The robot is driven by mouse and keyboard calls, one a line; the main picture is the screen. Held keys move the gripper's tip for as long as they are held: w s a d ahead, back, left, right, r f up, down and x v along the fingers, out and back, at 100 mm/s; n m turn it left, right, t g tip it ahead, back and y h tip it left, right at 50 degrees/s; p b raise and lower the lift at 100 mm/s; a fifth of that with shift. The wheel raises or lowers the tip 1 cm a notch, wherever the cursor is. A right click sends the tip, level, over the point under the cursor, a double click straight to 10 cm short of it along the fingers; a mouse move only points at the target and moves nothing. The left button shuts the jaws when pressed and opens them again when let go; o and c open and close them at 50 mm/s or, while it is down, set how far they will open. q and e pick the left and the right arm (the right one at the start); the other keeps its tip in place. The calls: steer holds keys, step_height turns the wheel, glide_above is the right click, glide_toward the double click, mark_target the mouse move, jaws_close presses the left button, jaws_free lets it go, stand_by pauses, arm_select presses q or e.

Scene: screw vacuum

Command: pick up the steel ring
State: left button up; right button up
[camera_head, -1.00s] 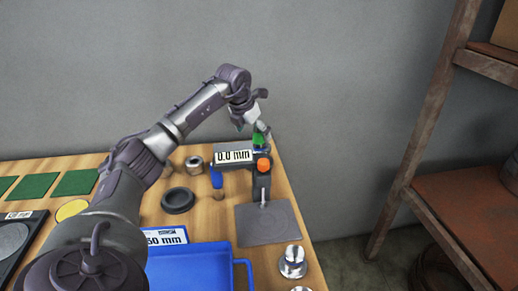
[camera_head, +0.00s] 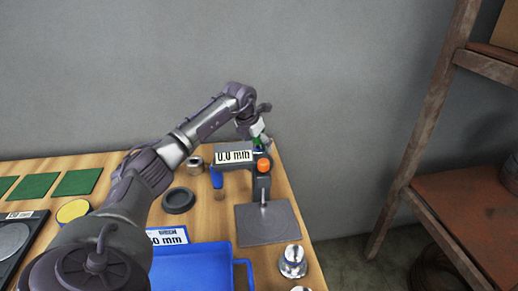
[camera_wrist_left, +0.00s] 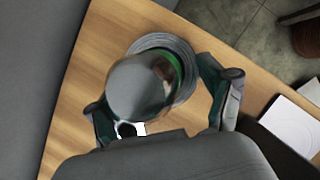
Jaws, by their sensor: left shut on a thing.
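My left gripper (camera_head: 257,138) is at the far right corner of the table, pointing down behind the measuring stand, which hides its fingertips in the head view. In the left wrist view its two fingers (camera_wrist_left: 160,92) stand on either side of a round grey metal piece and are shut on it. The piece has a ring-like rim (camera_wrist_left: 185,52) with green showing inside; I take it for the steel ring. A smooth grey rounded body (camera_wrist_left: 138,88) covers part of it, and I cannot tell where one ends. My right gripper is not in view.
The measuring stand (camera_head: 262,185) with a 0.0 mm display (camera_head: 234,156) is close in front of the gripper. A grey plate (camera_head: 266,222), a blue tray (camera_head: 190,265), a dark ring (camera_head: 179,200) and a metal collar (camera_head: 195,164) are on the table. A wall stands behind.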

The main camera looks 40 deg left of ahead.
arm_select(q)
steer(key=shift+r, duration=0.1)
steer(key=c, duration=0.4)
